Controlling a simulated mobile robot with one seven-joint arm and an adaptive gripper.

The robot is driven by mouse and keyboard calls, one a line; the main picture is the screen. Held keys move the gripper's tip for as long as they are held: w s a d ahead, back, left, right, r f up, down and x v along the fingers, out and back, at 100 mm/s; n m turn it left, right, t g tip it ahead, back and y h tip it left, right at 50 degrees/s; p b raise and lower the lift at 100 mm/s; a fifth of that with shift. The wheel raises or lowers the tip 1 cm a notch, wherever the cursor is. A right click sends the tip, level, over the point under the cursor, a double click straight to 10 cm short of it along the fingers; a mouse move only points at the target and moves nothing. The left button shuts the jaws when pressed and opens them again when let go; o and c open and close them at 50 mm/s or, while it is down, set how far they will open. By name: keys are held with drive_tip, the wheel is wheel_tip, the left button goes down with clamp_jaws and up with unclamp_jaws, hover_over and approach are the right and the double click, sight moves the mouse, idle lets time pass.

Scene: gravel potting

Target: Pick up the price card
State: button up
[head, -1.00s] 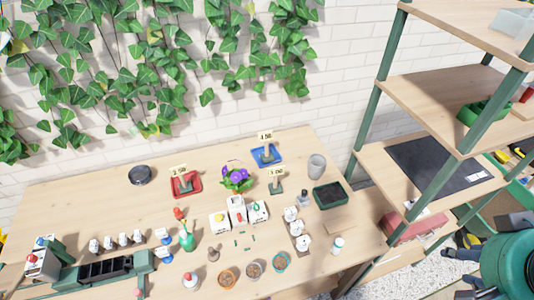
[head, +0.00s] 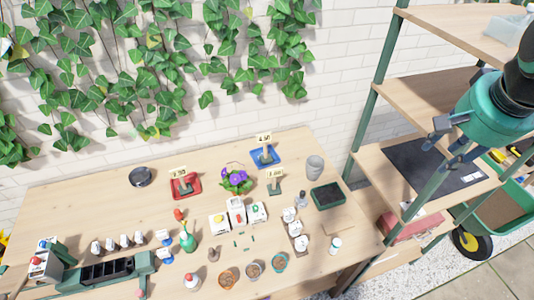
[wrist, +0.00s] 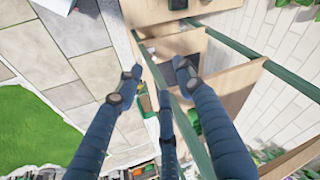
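Three small cream price cards stand on the wooden table in the head view. One card (head: 178,171) is on a holder in a red tray (head: 186,189), one card (head: 264,139) is on a holder in a blue tray (head: 266,158), and one card (head: 275,173) is on a green stand beside the purple flower. Their print is too small to read surely. My gripper (head: 447,145) is at the right, in front of the shelf, well away from the cards. Its fingers are spread and empty in the wrist view (wrist: 158,78).
A dark mat (head: 425,165) lies on one shelf board. A purple flower (head: 235,180), white packets (head: 237,212), a grey cup (head: 314,166) and a soil tray (head: 327,196) crowd the table.

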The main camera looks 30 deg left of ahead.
drive_tip(key=w+a+r+m+g+p, duration=0.1)
drive_tip(key=w+a+m+p, duration=0.1)
drive_tip(key=w+a, duration=1.15)
drive_tip(key=w+a+f+m+g+p, duration=0.1)
drive_tip(key=w+a+f, duration=0.2)
drive_tip(key=w+a, duration=0.3)
drive_tip(key=w+a+f+m+g+p, duration=0.1)
drive_tip(key=w+a+f, duration=0.2)
drive_tip(key=w+a, duration=0.35)
drive_tip(key=m+g+p, duration=0.1)
drive_tip(key=m+p, duration=0.2)
hover_over(264, 138)
wheel_tip(264, 138, down, 25)
drive_tip(key=shift+d+h, duration=0.15)
drive_tip(key=shift+h, duration=0.15)
drive_tip(key=shift+s+f, duration=0.1)
drive_tip(key=shift+f, duration=4.15)
